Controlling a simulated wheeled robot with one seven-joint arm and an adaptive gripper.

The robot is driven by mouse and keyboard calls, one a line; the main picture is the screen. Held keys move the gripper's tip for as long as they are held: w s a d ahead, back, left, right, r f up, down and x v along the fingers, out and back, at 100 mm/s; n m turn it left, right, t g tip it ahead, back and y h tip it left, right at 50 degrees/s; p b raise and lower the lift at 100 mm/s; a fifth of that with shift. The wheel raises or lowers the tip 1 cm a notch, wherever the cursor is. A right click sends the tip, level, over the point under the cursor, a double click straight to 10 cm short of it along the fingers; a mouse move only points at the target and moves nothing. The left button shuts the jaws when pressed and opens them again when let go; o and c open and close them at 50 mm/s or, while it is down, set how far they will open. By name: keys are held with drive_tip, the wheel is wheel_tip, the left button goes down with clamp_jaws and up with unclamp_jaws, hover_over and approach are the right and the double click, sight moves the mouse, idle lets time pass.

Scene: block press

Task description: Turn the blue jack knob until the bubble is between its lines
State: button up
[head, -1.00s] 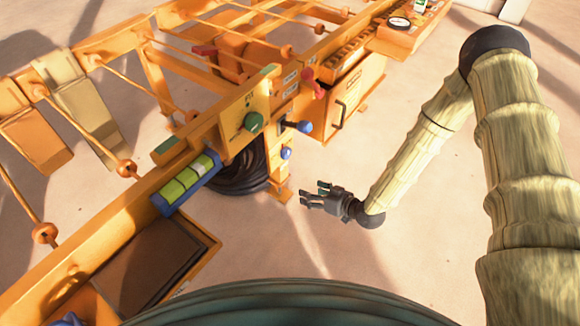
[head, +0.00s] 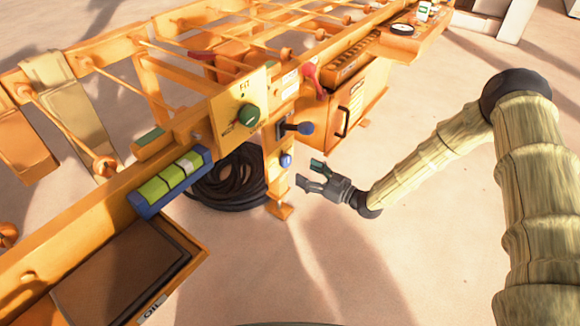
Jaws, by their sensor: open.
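The blue jack knob (head: 286,160) is a small blue knob low on the orange post, just above its foot. My gripper (head: 308,174) is open and empty, just right of this knob in the picture, with its fingers pointing left toward it. A small gap shows between them. The level (head: 172,181) is a blue-framed green vial on the orange beam at left, crossed by dark lines. A pale patch that looks like the bubble (head: 190,163) is near its right end, seemingly outside the middle section; this is small to judge.
A green dial (head: 249,115) and a red handle (head: 313,76) are higher up. A black coiled hose (head: 228,184) lies behind the post. The floor at right is open.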

sight(288, 163)
drive_tip(key=b+x, duration=0.2)
drive_tip(key=x, duration=0.6)
drive_tip(key=c, duration=1)
